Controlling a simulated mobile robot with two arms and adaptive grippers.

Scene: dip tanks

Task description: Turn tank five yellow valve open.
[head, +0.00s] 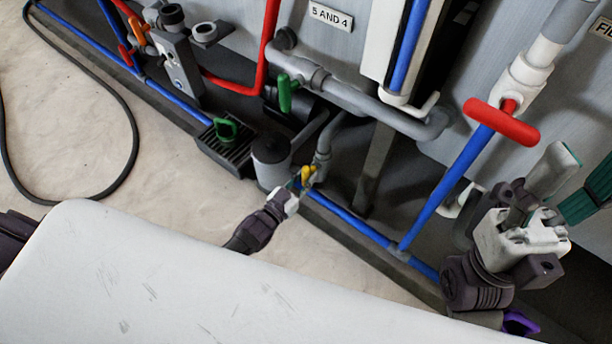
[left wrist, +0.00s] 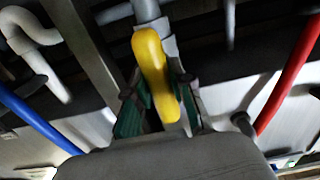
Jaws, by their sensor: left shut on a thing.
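The yellow valve handle (head: 308,173) sits low on a grey pipe by the blue floor pipe, below the "5 AND 4" label. My left gripper (head: 298,186) is at it, shut on the handle. In the left wrist view the yellow handle (left wrist: 155,72) stands lengthwise, slightly tilted, between the green-padded fingers (left wrist: 155,105). The handle's lower end is close to the gripper's palm. My right gripper (head: 582,172) is at the right edge of the head view, its green-padded fingers apart, with nothing seen between them.
A red T-handle (head: 500,121) on a white pipe is near my right gripper. Green handles (head: 287,92) stand left of the yellow valve, with a grey cylinder (head: 270,160) beside it. A purple handle (head: 520,323) is low right. A black cable (head: 110,92) lies on open floor.

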